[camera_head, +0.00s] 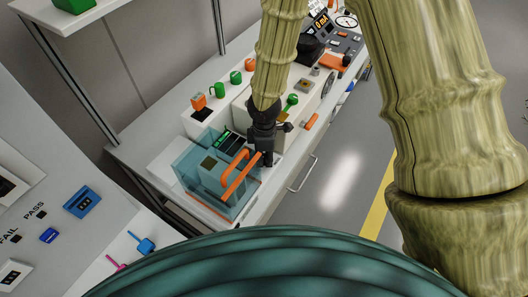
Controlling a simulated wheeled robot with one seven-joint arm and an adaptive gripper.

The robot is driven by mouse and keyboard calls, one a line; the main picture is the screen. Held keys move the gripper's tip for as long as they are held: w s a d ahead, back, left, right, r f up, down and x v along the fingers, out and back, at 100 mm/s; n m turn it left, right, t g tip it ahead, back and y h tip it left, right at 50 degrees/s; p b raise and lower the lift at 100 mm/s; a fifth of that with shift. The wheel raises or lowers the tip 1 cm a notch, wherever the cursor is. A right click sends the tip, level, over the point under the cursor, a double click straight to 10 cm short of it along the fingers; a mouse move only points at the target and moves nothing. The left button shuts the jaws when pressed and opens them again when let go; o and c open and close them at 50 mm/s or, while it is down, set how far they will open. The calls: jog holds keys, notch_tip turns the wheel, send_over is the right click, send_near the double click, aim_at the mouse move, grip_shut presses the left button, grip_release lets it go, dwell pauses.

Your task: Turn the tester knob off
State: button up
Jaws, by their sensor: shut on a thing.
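My gripper (266,156) is at the right end of the orange handle (236,180) of a clear teal box (195,178) on the white bench. Its dark fingers are shut on the handle there, though the exact contact is small and partly hidden. A device with a green display (222,139) sits by the far side of the box. I cannot pick out the tester knob for certain. My gripper and arm cover part of the bench top behind the handle.
A grey panel with PASS and FAIL labels (35,209) is at left. The floor (338,178) right of the bench is clear.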

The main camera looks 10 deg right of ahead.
aim_at(265, 157)
jog(key=n+p, duration=0.2)
jog(key=n, duration=0.2)
jog(key=shift+r+n, duration=0.1)
jog(key=shift+n, duration=0.6)
jog(key=o, duration=1)
notch_tip(265, 157, up, 12)
jog(key=shift+f, duration=0.1)
dwell(0.6)
